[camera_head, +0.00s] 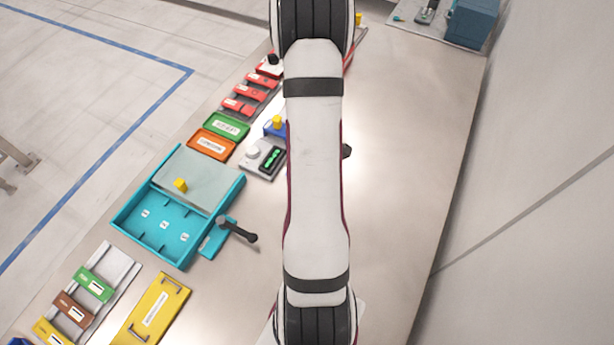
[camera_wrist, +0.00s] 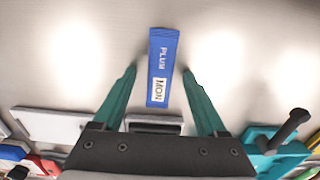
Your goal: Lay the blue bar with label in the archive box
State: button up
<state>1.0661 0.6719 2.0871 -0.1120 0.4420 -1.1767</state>
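The blue bar with a white label (camera_wrist: 162,60) lies on the metal table in the wrist view, its label reading MON beside the word PLUM. My gripper (camera_wrist: 159,72) is open, one green finger on each side of the bar, with gaps on both sides. I cannot tell how far above the table the fingertips are. My arm hides the bar in the head view. No box is clearly marked as the archive box; a teal box (camera_head: 126,217) with a grey panel and an open, divided front part stands at left in the head view.
A black handle (camera_head: 238,230) sticks out beside the teal box and shows in the wrist view (camera_wrist: 290,130). A yellow drawer-like plate (camera_head: 153,312), a rack of coloured bars (camera_head: 120,268), green (camera_head: 227,126) and orange (camera_head: 211,146) trays stand near. The table's right side is clear.

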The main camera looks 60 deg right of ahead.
grip_shut()
jog(key=shift+r, duration=0.15)
